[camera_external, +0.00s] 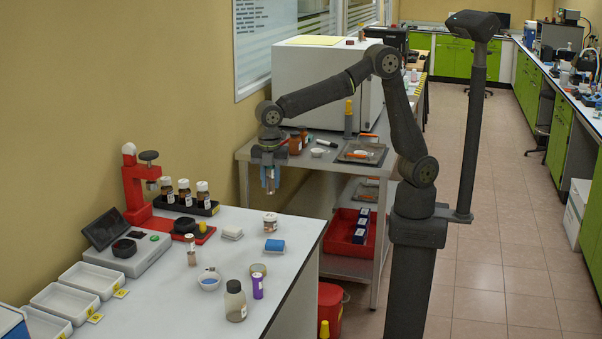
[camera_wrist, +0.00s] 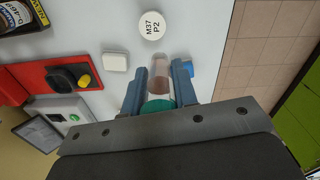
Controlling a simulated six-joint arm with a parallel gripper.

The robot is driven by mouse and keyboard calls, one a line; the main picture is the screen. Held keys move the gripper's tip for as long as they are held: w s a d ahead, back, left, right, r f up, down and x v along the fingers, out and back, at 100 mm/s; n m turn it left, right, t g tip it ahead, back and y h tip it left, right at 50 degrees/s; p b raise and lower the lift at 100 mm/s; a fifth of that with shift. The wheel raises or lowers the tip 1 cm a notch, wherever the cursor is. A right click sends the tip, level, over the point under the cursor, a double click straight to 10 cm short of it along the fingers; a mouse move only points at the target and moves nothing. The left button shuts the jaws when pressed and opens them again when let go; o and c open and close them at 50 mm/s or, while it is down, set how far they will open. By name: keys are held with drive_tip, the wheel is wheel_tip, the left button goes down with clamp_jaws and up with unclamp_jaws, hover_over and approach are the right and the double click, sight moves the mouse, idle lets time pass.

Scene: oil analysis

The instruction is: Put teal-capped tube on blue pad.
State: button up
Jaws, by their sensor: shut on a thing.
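The teal-capped tube (camera_wrist: 158,82) is between the two fingers of my gripper (camera_wrist: 159,76), which is shut on it. Its teal cap (camera_wrist: 158,105) is on the palm side, and the clear body with brownish contents points away. In the external view my gripper (camera_external: 268,176) holds the tube above the far part of the white bench, with clear space beneath. The blue pad (camera_external: 274,246) lies on the bench near its right edge, below and close to the gripper. In the wrist view the blue pad (camera_wrist: 188,67) is partly hidden behind the right finger.
A white pad (camera_external: 231,232) and a white-lidded jar (camera_external: 270,222) stand near the blue pad. A red stand (camera_external: 135,190) and dark vial rack (camera_external: 187,206) are left.

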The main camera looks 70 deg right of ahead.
drive_tip(key=shift+s+d+r, duration=0.1)
drive_tip(key=shift+s+d, duration=0.2)
drive_tip(key=shift+s, duration=0.2)
hover_over(275, 242)
wheel_tip(275, 242, down, 7)
drive_tip(key=shift+f, duration=2)
drive_tip(key=shift+f, duration=0.1)
drive_tip(key=o, duration=1)
